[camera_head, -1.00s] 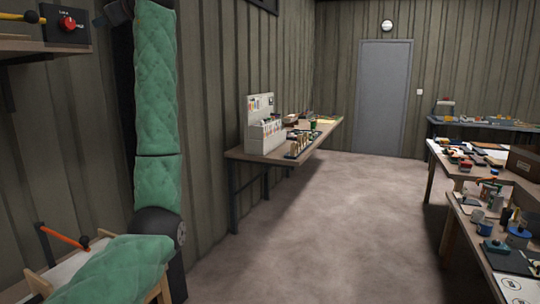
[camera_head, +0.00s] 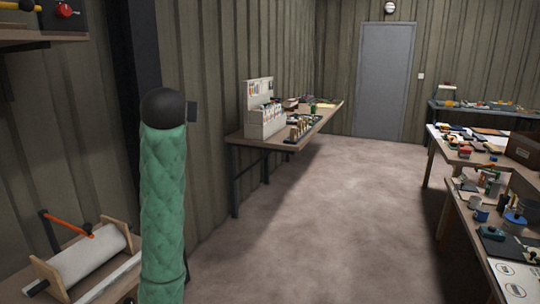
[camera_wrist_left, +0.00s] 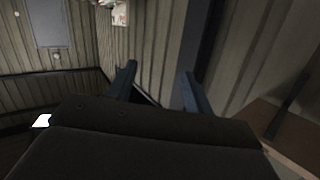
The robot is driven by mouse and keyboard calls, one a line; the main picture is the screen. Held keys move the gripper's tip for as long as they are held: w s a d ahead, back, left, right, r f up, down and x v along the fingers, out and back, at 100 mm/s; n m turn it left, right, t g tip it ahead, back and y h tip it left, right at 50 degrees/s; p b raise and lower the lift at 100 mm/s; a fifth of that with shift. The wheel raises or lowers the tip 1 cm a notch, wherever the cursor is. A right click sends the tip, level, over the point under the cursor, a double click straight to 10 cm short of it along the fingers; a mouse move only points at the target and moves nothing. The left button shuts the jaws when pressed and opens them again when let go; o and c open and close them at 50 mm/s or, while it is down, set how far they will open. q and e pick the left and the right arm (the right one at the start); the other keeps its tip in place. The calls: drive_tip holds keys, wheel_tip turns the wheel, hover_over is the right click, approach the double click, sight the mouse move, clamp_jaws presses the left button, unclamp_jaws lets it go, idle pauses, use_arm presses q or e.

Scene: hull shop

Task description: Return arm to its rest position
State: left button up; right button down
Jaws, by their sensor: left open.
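My left arm stands upright at the left of the head view, a green padded link (camera_head: 163,215) with a dark rounded joint at its top. My left gripper (camera_wrist_left: 160,85) shows in the left wrist view, its two dark fingers apart with nothing between them. Beyond the fingers is corrugated wall. The left gripper's fingers do not show in the head view. My right arm and right gripper are in neither view.
At lower left a bench holds a white roll (camera_head: 88,258) in a wooden stand and an orange-handled tool (camera_head: 68,228). A shelf (camera_head: 45,38) is above. A wall bench (camera_head: 240,143) stands ahead, a cluttered table (camera_head: 462,226) at right. The floor (camera_head: 315,215) between is clear.

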use_arm(q)
drive_tip(key=s+d+f+m+g+h+p, duration=0.1)
drive_tip(key=s+d+f+g+h, duration=0.15)
drive_tip(key=s+f, duration=0.65)
drive_tip(key=s+d+f+m+g+h+p, duration=0.1)
drive_tip(key=s+d+f+m, duration=0.15)
drive_tip(key=f, duration=1.35)
drive_tip(key=s+d+f+g+h+p, duration=0.15)
drive_tip(key=s+d+f, duration=0.25)
drive_tip(key=s+f, duration=0.55)
drive_tip(key=s+f+g+p, duration=0.1)
drive_tip(key=s+f+g, duration=0.7)
drive_tip(key=s+f, duration=2)
drive_tip(key=shift+s+d+f+p, duration=0.25)
drive_tip(key=shift+s+d, duration=0.2)
drive_tip(key=shift+s, duration=0.35)
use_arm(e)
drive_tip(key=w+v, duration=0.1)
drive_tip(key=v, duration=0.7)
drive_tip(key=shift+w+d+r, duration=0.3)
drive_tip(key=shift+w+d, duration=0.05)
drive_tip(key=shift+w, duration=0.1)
